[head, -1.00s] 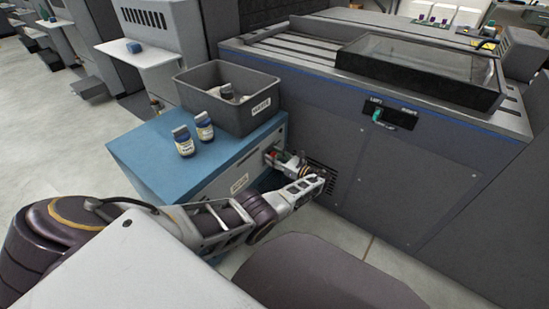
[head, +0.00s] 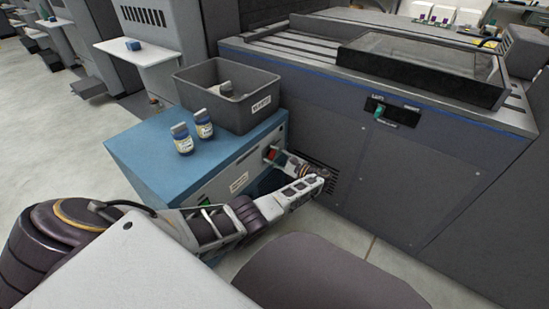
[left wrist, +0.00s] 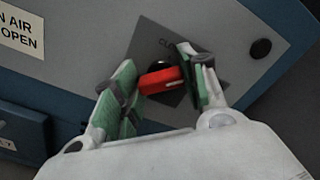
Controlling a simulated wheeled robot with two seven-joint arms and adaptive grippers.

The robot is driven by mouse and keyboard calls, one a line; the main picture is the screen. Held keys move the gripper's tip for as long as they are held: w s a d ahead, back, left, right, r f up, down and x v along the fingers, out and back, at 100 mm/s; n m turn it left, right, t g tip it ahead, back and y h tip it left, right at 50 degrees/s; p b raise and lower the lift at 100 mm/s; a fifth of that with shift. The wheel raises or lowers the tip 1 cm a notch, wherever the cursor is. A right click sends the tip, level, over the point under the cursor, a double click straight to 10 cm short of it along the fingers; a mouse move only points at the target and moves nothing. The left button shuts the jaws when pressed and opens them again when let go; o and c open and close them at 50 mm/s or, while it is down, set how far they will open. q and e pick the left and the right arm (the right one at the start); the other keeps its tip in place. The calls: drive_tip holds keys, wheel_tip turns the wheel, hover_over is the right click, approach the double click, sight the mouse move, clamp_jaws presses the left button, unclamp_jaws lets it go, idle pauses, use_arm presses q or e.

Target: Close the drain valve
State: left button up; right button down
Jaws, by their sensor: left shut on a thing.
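The drain valve has a red handle (left wrist: 160,80) on a dark plate (left wrist: 150,38) on the front panel of the blue cabinet (head: 150,165). In the left wrist view my left gripper (left wrist: 165,85) has its green-padded fingers on either side of the red handle and is shut on it. The plate's lettering is partly hidden by a finger. In the head view the red handle (head: 271,154) shows small at the cabinet's front, with my left gripper (head: 280,157) at it. My right gripper is not in view.
A large grey machine (head: 400,190) with a green-handled lever (head: 378,112) stands at the right. A dark rounded seat-like shape (head: 310,275) is at the bottom.

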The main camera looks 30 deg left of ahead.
use_arm(q)
drive_tip(key=n, duration=0.4)
drive_tip(key=shift+s+f+n+b, duration=0.1)
drive_tip(key=shift+n+b, duration=0.2)
drive_tip(key=shift+f+n, duration=0.1)
drive_tip(key=shift+n, duration=2.2)
drive_tip(key=o, duration=1)
drive_tip(key=shift+o, duration=0.2)
drive_tip(key=shift+d, duration=0.1)
drive_tip(key=s+d, duration=0.1)
drive_tip(key=d, duration=1)
drive_tip(key=shift+d, duration=0.4)
